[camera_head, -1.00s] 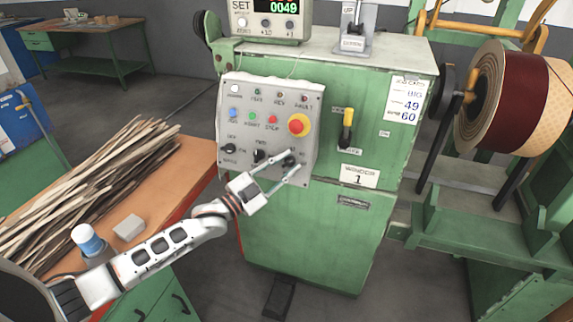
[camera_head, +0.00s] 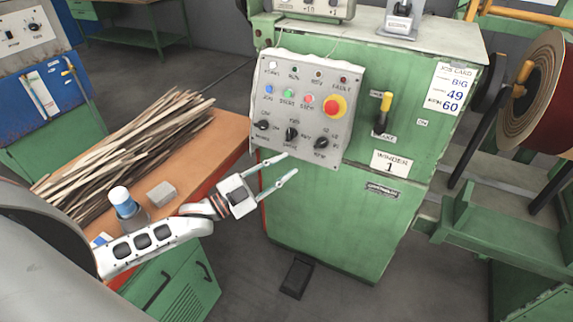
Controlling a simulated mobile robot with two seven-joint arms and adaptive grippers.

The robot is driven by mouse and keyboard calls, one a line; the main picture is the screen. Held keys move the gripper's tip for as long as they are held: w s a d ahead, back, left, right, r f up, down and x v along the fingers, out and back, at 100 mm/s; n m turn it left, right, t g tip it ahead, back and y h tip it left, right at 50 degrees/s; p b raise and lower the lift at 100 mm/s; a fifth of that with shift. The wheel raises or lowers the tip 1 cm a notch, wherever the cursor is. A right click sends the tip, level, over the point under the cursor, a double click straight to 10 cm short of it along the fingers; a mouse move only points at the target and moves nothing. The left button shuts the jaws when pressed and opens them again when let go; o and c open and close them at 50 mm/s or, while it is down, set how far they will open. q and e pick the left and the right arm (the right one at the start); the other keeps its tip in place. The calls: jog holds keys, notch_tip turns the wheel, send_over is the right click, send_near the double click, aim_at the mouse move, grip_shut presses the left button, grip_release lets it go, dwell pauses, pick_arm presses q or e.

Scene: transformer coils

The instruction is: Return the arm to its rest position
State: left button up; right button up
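My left gripper (camera_head: 281,170) comes in from the left on its white arm. Its two thin fingers are apart with nothing between them, just below the grey control panel (camera_head: 304,108). The panel is on the front of the green winder cabinet (camera_head: 335,215). It carries small lamps and buttons, a red emergency button (camera_head: 334,106) on a yellow ring, and a row of black rotary knobs, including one at the lower right (camera_head: 321,143). The fingers look clear of the knobs. My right gripper is not in view.
An orange-topped workbench (camera_head: 205,150) with a pile of wooden strips (camera_head: 130,145), a grey block (camera_head: 161,194) and a blue-and-white container (camera_head: 124,204) stands left, close to my arm. A foot pedal (camera_head: 297,276) is on the floor. A dark red coil (camera_head: 545,95) is at right.

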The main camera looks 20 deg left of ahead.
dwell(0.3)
pick_arm(q)
jog(key=s+d+f+n+g+y, duration=0.3)
jog(key=s+f+n+y, duration=0.1)
jog(key=s+f, duration=0.7)
jog(key=s+d+f+n+g+y, duration=0.3)
jog(key=s+f+n, duration=0.3)
jog(key=s+f, duration=0.5)
notch_tip(320, 180, down, 3)
jog(key=shift+f+y, duration=0.2)
jog(key=shift+y, duration=0.3)
